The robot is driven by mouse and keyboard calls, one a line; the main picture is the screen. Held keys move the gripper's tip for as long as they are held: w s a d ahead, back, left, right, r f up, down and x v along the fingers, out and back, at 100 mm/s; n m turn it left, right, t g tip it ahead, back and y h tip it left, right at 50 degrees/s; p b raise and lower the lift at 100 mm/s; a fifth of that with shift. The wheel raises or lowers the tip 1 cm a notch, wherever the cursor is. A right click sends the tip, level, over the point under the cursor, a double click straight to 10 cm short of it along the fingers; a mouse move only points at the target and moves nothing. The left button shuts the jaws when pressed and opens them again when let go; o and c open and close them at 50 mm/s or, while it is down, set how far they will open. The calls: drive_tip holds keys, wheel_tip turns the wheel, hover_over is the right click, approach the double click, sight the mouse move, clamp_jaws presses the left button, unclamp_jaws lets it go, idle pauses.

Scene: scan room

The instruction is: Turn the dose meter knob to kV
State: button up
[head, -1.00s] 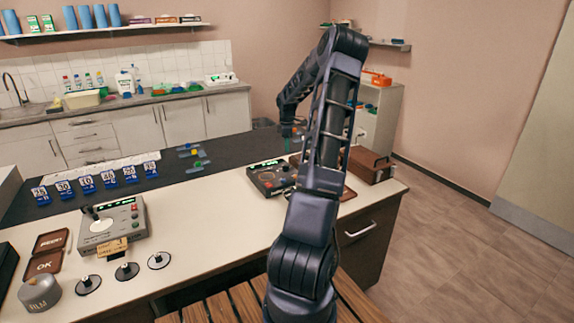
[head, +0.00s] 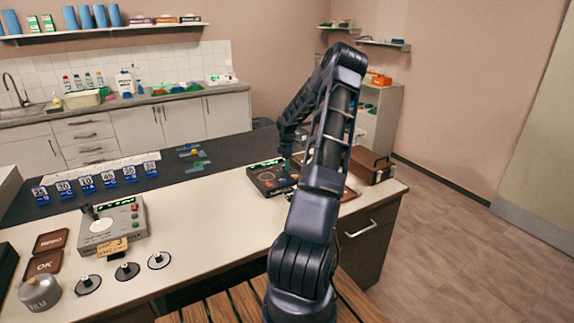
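A dark box with a green lit display (head: 266,180), which looks like the dose meter, sits on the counter right of centre. A red ring-like marking shows on its top face. Its right part is hidden behind my arm, and I cannot make out its knob or the kV mark. My gripper (head: 288,163) points down at the right part of this box, close above or touching it. It is small and dark here, so its fingers and any hold on the knob cannot be made out.
A grey device with a lever (head: 112,222) stands on the counter at left, with round black discs (head: 127,271) in front. A brown case (head: 370,166) stands right of my arm. The counter between the two devices is clear.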

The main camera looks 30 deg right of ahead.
drive_tip(key=shift+c, duration=0.5)
clamp_jaws()
drive_tip(key=shift+m, duration=0.4)
drive_tip(key=m, duration=0.3)
drive_tip(key=shift+a, duration=0.1)
drive_tip(key=shift+s+m, duration=0.1)
drive_tip(key=shift+m, duration=1.9)
drive_tip(key=shift+o, duration=0.5)
unclamp_jaws()
